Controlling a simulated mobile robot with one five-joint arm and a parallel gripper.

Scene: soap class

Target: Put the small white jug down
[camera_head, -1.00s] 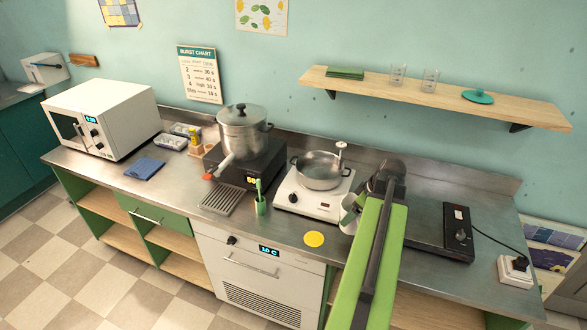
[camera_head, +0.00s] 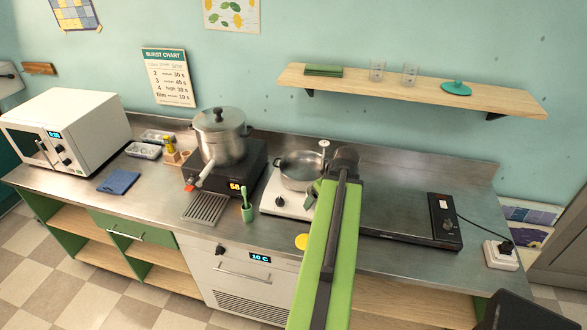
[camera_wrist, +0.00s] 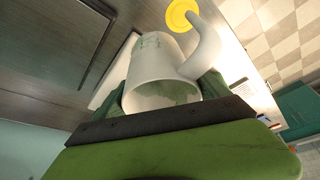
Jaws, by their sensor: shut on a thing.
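The small white jug (camera_wrist: 158,72) is large in the wrist view, with its handle at the right, its open mouth towards the camera and faint green marks on its side. My gripper (camera_wrist: 163,92) is shut on it, with a dark green finger on either side. In the head view my green arm hides the jug, and only a bit of my gripper (camera_head: 315,188) shows beside the white hotplate. I cannot tell whether the jug touches the counter.
The steel counter (camera_head: 385,258) has a bare strip at the front right. A pan (camera_head: 297,172) stands on the white hotplate (camera_head: 274,203). A dark flat appliance (camera_head: 443,222) lies to the right.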

